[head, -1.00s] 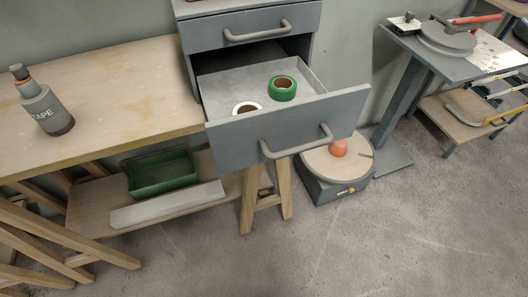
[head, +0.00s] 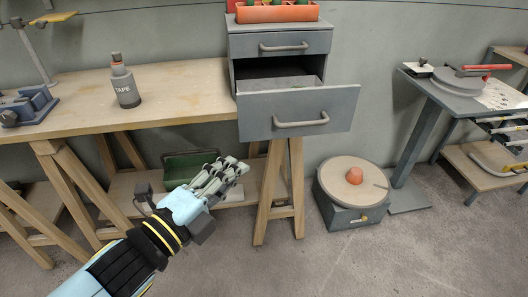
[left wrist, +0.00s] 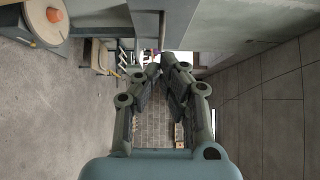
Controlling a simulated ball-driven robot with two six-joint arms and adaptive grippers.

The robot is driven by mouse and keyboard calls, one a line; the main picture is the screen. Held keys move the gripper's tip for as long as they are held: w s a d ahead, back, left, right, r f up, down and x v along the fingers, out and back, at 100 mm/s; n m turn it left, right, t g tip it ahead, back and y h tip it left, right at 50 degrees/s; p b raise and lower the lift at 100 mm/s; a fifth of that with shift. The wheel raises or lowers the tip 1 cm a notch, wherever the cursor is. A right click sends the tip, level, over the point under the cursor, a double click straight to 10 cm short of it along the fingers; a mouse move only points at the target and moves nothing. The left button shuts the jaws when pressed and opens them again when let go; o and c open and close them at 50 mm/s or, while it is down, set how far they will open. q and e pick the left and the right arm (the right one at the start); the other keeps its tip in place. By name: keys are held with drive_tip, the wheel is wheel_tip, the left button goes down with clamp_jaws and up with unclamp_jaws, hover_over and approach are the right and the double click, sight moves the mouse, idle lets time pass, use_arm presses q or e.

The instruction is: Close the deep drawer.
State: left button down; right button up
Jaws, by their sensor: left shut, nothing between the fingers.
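The deep drawer (head: 343,110) is the lower drawer of a grey cabinet, and it stands pulled out in the head view. Its front carries a grey bar handle (head: 301,122). My right gripper is not in view.
The shallow upper drawer (head: 281,44) is shut. Below are trestle legs (head: 268,195) and a green bin (head: 190,165). A round turntable unit (head: 345,190) stands on the floor at right.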

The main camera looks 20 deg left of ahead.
use_arm(q)
drive_tip(key=w, duration=0.4)
drive_tip(key=w+p, duration=0.1)
drive_tip(key=w, duration=0.3)
drive_tip(key=w+f, duration=0.1)
drive_tip(key=w, duration=0.3)
drive_tip(key=shift+w+a+p, duration=0.2)
drive_tip(key=shift+w+p, duration=0.1)
drive_tip(key=shift+w, duration=0.05)
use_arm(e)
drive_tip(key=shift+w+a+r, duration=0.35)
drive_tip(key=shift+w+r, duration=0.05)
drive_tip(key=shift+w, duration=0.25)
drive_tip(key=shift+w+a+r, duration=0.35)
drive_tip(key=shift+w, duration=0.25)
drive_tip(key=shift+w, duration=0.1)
use_arm(q)
drive_tip(key=shift+w+a, duration=0.1)
